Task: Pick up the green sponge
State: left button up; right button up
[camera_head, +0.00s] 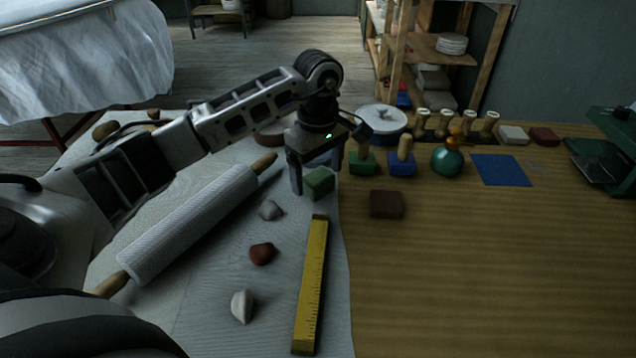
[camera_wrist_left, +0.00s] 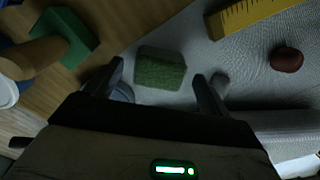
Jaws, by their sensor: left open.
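The green sponge (camera_head: 319,183) lies on the pale cloth, close to its right edge. My left gripper (camera_head: 317,175) is open, pointing down, with its fingers on either side of the sponge in the head view. In the left wrist view the sponge (camera_wrist_left: 160,70) shows just beyond and between the open fingertips (camera_wrist_left: 160,75), with gaps to both. I cannot tell exactly how far the fingertips are above the cloth. My right gripper is not in view.
A yellow ruler (camera_head: 311,285) lies just in front of the sponge. A brown block (camera_head: 387,204) is to the right, and green (camera_head: 362,163) and blue (camera_head: 402,164) wooden-handled tools stand behind. A white rolling pin (camera_head: 190,225) lies left. The front right table is clear.

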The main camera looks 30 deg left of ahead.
pick_arm(q)
jog(key=shift+f, duration=0.75)
jog(key=c, duration=1.1)
jog(key=shift+w+r, duration=0.1)
jog(key=shift+r, duration=0.05)
jog(key=shift+r, duration=0.25)
notch_tip(320, 180, up, 2)
jog(key=shift+r, duration=0.1)
jog(key=s+d+r+p, duration=0.1)
jog(key=s+d+r, duration=0.3)
jog(key=s+r, duration=0.1)
jog(key=s+d+r, duration=0.5)
jog(key=shift+s+d+p, duration=0.2)
jog(key=shift+p, duration=0.2)
